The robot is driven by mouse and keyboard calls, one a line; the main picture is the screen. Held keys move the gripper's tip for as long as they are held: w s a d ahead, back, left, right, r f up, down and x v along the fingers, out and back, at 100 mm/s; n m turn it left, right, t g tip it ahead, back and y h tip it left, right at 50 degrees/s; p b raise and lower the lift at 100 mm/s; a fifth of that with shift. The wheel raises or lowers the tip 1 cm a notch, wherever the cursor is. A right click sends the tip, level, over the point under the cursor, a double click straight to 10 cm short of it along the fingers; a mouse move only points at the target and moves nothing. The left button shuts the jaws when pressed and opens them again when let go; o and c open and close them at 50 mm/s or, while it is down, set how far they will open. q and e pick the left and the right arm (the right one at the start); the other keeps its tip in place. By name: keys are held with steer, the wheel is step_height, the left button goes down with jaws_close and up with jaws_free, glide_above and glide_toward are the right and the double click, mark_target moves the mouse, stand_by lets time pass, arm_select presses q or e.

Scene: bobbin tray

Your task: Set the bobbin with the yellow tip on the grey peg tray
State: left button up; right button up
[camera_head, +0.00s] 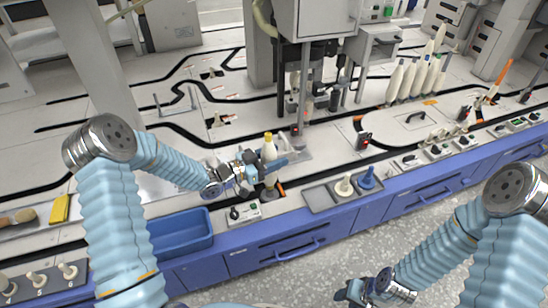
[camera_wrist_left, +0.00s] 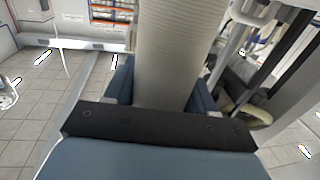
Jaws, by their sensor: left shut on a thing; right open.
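The bobbin with the yellow tip (camera_head: 269,148) stands about upright, pale cream with its yellow end on top. My left gripper (camera_head: 264,174) is shut around its body; the lower part is partly hidden by the gripper. In the left wrist view the pale bobbin shaft (camera_wrist_left: 166,50) fills the space between the fingers. I cannot tell if its foot touches the surface below. The grey peg tray (camera_head: 319,200) lies to the right of the gripper at the counter's front edge, with a white peg (camera_head: 344,187) and a blue peg (camera_head: 367,179). My right gripper (camera_head: 362,292) is open and empty, low over the floor.
A blue bin (camera_head: 182,233) is at the front edge left of the gripper. A small switch box (camera_head: 244,212) sits just below the gripper. A machine column (camera_head: 304,90) stands behind the bobbin. Several cream bobbins (camera_head: 416,77) stand at the back right.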

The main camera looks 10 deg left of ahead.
arm_select(q)
steer(key=shift+f+b, duration=0.6)
steer(key=shift+f, duration=0.05)
steer(key=o, duration=0.8)
steer(key=v, duration=1.1)
steer(key=shift+p, duration=0.4)
steer(key=shift+a+f, duration=0.1)
